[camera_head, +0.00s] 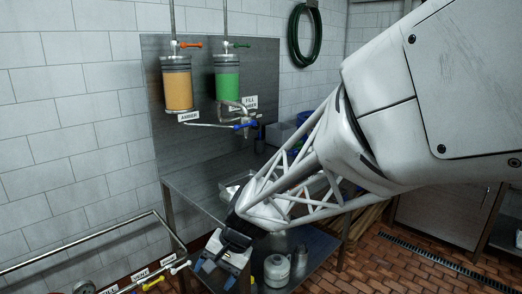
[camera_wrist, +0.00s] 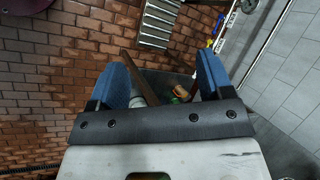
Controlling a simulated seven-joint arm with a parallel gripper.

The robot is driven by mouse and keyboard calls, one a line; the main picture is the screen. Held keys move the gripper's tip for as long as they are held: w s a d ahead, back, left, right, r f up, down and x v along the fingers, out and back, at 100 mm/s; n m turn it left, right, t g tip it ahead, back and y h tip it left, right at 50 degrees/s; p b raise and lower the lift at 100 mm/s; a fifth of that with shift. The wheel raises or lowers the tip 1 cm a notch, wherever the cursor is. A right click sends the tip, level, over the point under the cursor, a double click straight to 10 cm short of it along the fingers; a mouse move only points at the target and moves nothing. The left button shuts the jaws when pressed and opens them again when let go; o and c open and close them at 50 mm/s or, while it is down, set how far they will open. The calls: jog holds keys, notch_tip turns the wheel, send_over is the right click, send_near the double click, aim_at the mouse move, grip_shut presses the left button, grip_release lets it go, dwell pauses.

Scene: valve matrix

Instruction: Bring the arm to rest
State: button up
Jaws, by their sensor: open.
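My white arm (camera_head: 390,110) reaches in from the right in the head view, and its lattice forearm (camera_head: 300,190) slopes down to the lower left. My gripper (camera_head: 214,273) is at the lower end, in front of the steel table and below its top. Its two blue fingers stand apart, with nothing seen between them. In the wrist view my gripper (camera_wrist: 160,65) shows both blue fingers spread wide. The gap between them looks onto a grey surface and some small items behind, which are not clear.
An amber tank (camera_head: 178,90) and a green tank (camera_head: 227,83) hang on a steel panel (camera_head: 155,60) above the table (camera_head: 190,190). A blue-handled valve (camera_head: 243,126) sits below them. A pipe rail with a yellow valve handle (camera_head: 153,283) runs at lower left. A white canister (camera_head: 277,270) stands beside my gripper in the picture.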

jog(key=s+d+r+t+h, duration=0.1)
jog(key=s+d+r+h, duration=0.1)
jog(key=s+d, duration=0.3)
jog(key=s+d+r+n+t+h, duration=0.1)
jog(key=s+d+r, duration=0.3)
jog(key=d, duration=1)
jog(key=s+d+r+n+t+h, duration=0.1)
jog(key=s+d+r+t+h, duration=0.1)
jog(key=s+d, duration=0.5)
jog(key=d+r, duration=0.1)
jog(key=d, duration=0.2)
jog(key=shift+h, duration=0.4)
